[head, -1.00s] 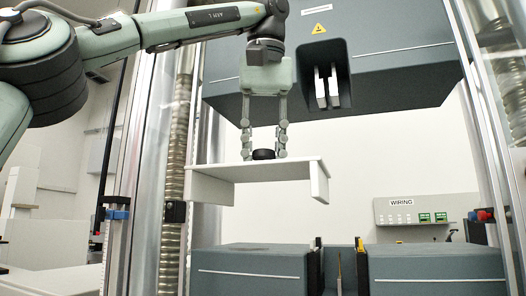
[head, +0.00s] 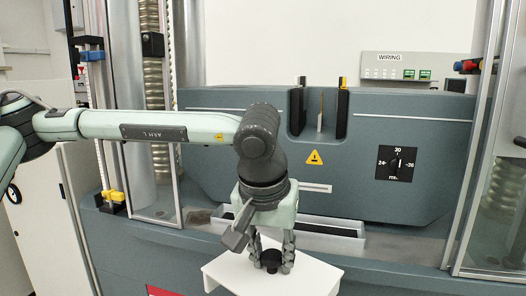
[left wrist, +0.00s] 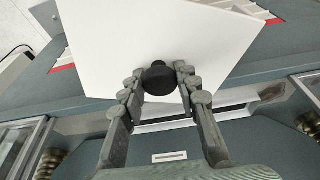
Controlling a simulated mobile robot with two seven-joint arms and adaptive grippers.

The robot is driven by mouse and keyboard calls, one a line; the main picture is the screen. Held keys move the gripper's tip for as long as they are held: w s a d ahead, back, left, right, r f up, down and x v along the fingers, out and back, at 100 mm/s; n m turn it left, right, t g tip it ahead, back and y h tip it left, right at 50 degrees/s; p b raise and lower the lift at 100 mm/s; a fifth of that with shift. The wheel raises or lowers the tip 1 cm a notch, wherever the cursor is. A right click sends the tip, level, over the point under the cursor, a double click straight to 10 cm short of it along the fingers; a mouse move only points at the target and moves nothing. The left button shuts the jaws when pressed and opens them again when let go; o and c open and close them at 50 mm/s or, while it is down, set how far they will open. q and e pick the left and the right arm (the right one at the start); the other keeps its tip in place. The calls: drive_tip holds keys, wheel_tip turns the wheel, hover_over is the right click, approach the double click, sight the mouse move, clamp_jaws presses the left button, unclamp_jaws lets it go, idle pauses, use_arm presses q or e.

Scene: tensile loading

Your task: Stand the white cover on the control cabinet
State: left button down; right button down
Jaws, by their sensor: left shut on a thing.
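The white cover (head: 312,279) hangs level at the bottom of the head view, in front of the testing machine. Its lower part is cut off by the picture edge. My left gripper (head: 272,264) points down and is shut on the black knob on top of the cover. In the left wrist view the cover (left wrist: 105,45) shows as a flat white plate, with the knob (left wrist: 158,78) between the fingertips. A white cabinet (head: 90,195) stands at the left; I cannot tell whether it is the control cabinet. My right gripper is not in view.
The grey machine block (head: 225,150) with a dial (head: 397,163) stands behind the cover. A shallow tray (head: 325,229) lies on the machine's base just behind my gripper. Clear guard panels stand on both sides. A wiring box (head: 395,72) is at the back right.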

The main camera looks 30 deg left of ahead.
use_arm(q)
drive_tip(key=d+f+m, duration=0.1)
drive_tip(key=d+f, duration=0.1)
drive_tip(key=f, duration=1.2)
drive_tip(key=d+f+m+h, duration=0.1)
drive_tip(key=d+f+m, duration=0.1)
drive_tip(key=f, duration=1.1)
drive_tip(key=shift+s+d+f, duration=0.35)
drive_tip(key=shift+d, duration=0.5)
